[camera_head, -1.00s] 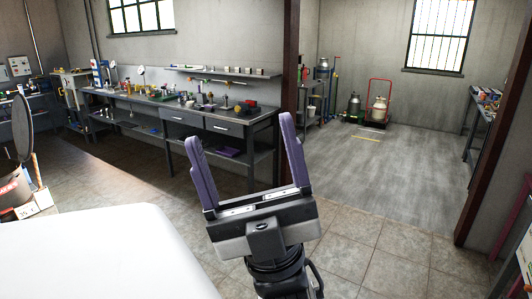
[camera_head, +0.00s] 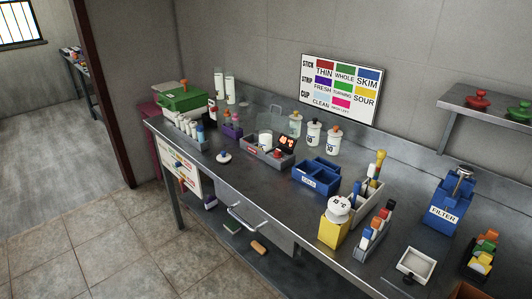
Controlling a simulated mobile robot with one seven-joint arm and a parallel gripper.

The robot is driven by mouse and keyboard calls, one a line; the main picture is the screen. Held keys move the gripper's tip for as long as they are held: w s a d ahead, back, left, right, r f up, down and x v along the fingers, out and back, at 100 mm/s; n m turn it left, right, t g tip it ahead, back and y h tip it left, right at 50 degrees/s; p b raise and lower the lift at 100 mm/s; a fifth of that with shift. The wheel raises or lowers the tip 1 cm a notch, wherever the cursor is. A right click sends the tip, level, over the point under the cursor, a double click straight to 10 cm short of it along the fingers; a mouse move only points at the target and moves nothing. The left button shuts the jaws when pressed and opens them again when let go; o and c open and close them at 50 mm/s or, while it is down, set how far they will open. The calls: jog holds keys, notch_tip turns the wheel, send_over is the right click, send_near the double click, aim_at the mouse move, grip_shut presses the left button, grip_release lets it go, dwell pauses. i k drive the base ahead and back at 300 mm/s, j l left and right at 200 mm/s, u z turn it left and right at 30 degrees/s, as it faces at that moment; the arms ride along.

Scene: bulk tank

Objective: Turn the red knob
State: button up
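I cannot tell for certain which red part is the red knob. A small red part (camera_head: 277,154) shows at the front of a grey unit (camera_head: 258,151) with a lit red display (camera_head: 286,142), on the steel bench. A white panel (camera_head: 178,168) on the bench's left end carries small coloured parts, including red and blue ones. A red lidded item (camera_head: 479,99) stands on the wall shelf at the right. My gripper is out of view.
The steel bench (camera_head: 300,205) is crowded with a green box (camera_head: 183,98), blue bin (camera_head: 316,176), yellow container (camera_head: 334,230) and blue FILTER box (camera_head: 447,204). A drawer handle (camera_head: 247,217) juts from its front. Tiled floor (camera_head: 75,240) at the left is clear.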

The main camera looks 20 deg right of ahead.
aim_at(277, 154)
jog(key=i+j, duration=0.1)
jog(key=i, duration=0.4)
jog(key=i+j, duration=0.1)
jog(key=i, duration=0.45)
